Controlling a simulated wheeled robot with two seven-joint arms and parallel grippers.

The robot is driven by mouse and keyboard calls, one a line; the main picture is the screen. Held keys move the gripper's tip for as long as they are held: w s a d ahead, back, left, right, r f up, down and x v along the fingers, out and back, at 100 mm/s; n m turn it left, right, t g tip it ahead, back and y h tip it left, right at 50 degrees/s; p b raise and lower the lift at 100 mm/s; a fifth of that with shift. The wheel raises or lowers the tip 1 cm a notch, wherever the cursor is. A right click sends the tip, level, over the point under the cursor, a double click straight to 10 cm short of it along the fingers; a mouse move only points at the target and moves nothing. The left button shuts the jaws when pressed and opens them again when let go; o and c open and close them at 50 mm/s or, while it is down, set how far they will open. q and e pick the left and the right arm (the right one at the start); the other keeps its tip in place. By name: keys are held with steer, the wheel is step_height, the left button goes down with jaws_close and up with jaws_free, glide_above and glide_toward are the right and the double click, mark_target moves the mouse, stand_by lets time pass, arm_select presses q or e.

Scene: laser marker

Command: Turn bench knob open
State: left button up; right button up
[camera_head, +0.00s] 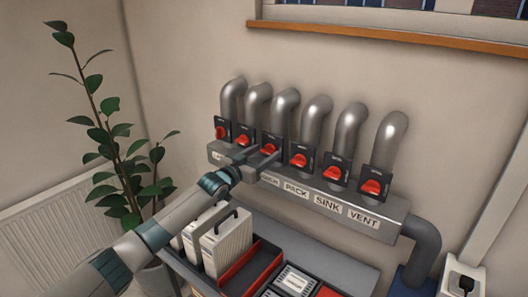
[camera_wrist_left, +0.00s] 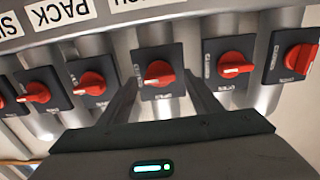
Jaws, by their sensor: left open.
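The bench knob (camera_head: 269,149) is the third red knob from the left on the pipe row. It sits on a dark square plate above a partly hidden label ending in "NCH". In the left wrist view the bench knob (camera_wrist_left: 158,72) is near the centre, its red handle lying roughly across the plate. My left gripper (camera_head: 268,154) is open in front of it. In the left wrist view the open fingers of my left gripper (camera_wrist_left: 162,78) stand on either side of the knob, with visible gaps. The small plate lettering is too small to read. My right gripper is not in view.
Similar red knobs flank it closely, including the PACK knob (camera_head: 300,159) to the right and another knob (camera_head: 243,137) to the left. Bent metal pipes (camera_head: 318,115) rise above. Below stand white cases (camera_head: 226,240) and a red bin (camera_head: 250,268). A plant (camera_head: 110,150) is at left.

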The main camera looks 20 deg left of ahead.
arm_select(q)
steer(key=shift+w, duration=0.15)
steer(key=shift+c, duration=0.4)
steer(key=c, duration=1)
steer(key=shift+o, duration=0.2)
